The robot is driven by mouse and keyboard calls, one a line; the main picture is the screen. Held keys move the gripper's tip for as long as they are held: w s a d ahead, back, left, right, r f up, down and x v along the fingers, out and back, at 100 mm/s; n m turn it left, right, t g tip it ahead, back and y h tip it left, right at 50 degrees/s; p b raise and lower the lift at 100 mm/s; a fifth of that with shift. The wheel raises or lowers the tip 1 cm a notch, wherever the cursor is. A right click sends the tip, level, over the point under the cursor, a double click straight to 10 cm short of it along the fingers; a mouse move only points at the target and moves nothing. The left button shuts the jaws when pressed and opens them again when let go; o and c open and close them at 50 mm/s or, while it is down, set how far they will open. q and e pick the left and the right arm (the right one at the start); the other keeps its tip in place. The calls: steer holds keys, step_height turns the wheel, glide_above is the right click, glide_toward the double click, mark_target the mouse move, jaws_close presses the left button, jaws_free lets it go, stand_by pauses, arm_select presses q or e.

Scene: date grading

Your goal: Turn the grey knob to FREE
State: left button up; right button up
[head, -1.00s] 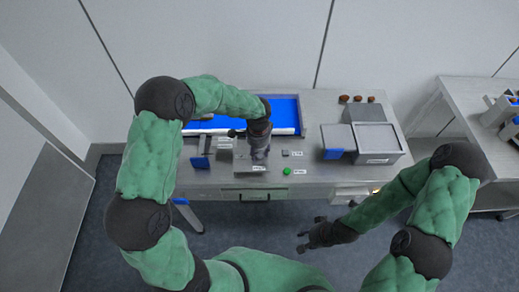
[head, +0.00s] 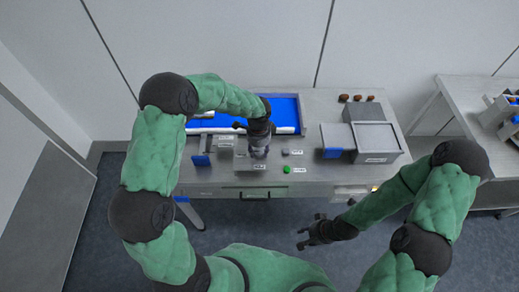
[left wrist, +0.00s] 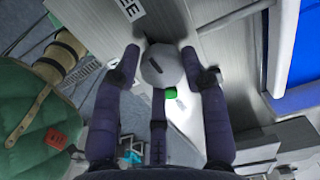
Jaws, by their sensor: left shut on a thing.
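The grey knob (left wrist: 162,68) is round with a short dark mark on its face, in the left wrist view. A white label ending in "EE" (left wrist: 131,9) lies above and left of it. My left gripper (left wrist: 160,62) has its fingers around the knob and is shut on it. In the head view my left gripper (head: 259,153) points down at the table's front part and hides the knob. My right gripper (head: 308,233) is open and empty, in front of the table, over the floor.
A green button (head: 287,170) sits right of my left gripper; it also shows in the left wrist view (left wrist: 170,93). A blue-bedded tray (head: 284,112) lies behind. A grey bin (head: 398,141) stands at right. Several brown dates (head: 344,98) lie at the back.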

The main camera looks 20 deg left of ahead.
mark_target(257, 151)
arm_select(q)
steer(key=shift+s+a+f, duration=0.15)
steer(key=shift+s+a, duration=0.05)
steer(key=o, duration=1.1)
steer(key=shift+w+a, duration=0.1)
steer(key=shift+a, duration=0.15)
steer(key=shift+w+d+r, duration=0.1)
steer(key=shift+d+r, duration=0.15)
steer(key=shift+r, duration=0.1)
step_height(257, 151, up, 12)
steer(key=shift+a+f, duration=0.15)
steer(key=shift+f, duration=0.1)
arm_select(e)
steer(key=shift+a, duration=0.15)
